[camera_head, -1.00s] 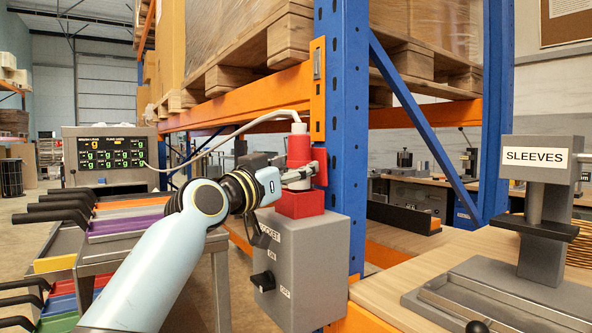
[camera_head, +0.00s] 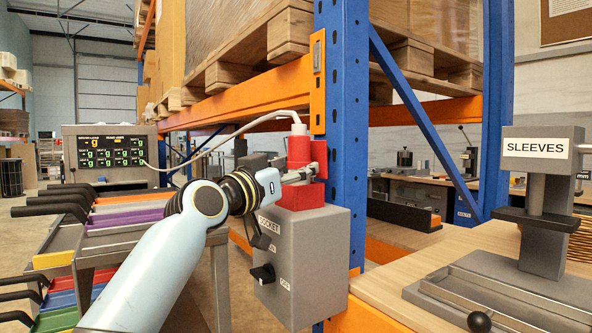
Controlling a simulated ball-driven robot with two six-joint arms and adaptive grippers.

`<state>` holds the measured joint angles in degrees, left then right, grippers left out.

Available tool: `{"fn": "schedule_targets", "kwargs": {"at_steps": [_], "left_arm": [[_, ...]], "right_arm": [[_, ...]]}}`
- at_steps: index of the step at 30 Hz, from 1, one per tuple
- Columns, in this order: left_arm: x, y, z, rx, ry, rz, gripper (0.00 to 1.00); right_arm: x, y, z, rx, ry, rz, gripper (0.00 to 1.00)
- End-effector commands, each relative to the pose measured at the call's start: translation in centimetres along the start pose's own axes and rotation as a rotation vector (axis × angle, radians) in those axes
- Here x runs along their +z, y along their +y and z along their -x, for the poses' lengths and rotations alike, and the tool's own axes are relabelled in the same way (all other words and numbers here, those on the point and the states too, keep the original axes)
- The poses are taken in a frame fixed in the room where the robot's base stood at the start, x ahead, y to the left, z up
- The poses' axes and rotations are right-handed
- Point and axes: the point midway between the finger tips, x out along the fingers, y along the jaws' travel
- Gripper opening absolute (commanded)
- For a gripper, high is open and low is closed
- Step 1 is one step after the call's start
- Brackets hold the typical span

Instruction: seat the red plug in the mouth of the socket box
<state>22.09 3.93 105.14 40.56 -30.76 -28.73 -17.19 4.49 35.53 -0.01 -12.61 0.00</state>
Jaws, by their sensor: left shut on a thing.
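The red plug (camera_head: 299,152) stands upright with its white top and cable up. The grey socket box (camera_head: 312,262) has a red mouth (camera_head: 300,196) on top, with a red upright piece (camera_head: 319,156) behind it. The plug's lower end meets or enters the mouth; the fingers hide the join, so I cannot tell how deep it sits. My left gripper (camera_head: 301,174) is shut on the plug from the left, low on its body and just above the mouth. My right gripper is out of view.
A blue rack post (camera_head: 342,110) stands close behind the box. A grey cable (camera_head: 225,139) arcs from the plug to the display (camera_head: 110,155) at left. The sleeves stand (camera_head: 540,190) and a wooden bench top are at right.

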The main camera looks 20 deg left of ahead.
Motion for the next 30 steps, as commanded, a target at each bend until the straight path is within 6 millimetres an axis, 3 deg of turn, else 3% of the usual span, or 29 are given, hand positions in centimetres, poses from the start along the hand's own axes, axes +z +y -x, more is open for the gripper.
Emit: {"fn": "schedule_targets", "kwargs": {"at_steps": [3,4,9,20,23,30], "left_arm": [[0.4,0.0,0.1,0.000,0.001,0.000,0.03],[0.3,0.0,0.1,0.000,0.001,0.000,0.47],[0.3,0.0,0.1,0.000,-0.002,0.000,0.69],[0.6,-0.1,0.7,-0.001,-0.006,0.000,0.70],[0.7,-0.1,2.1,-0.001,-0.009,-0.002,0.70],[0.6,0.0,7.5,-0.001,-0.008,-0.005,0.70]], "right_arm": [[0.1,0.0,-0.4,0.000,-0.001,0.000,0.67],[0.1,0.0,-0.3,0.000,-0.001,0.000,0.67],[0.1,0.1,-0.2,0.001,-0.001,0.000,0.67],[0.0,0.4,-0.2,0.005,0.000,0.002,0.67],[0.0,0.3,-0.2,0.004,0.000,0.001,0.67],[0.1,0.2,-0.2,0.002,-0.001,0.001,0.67]]}}
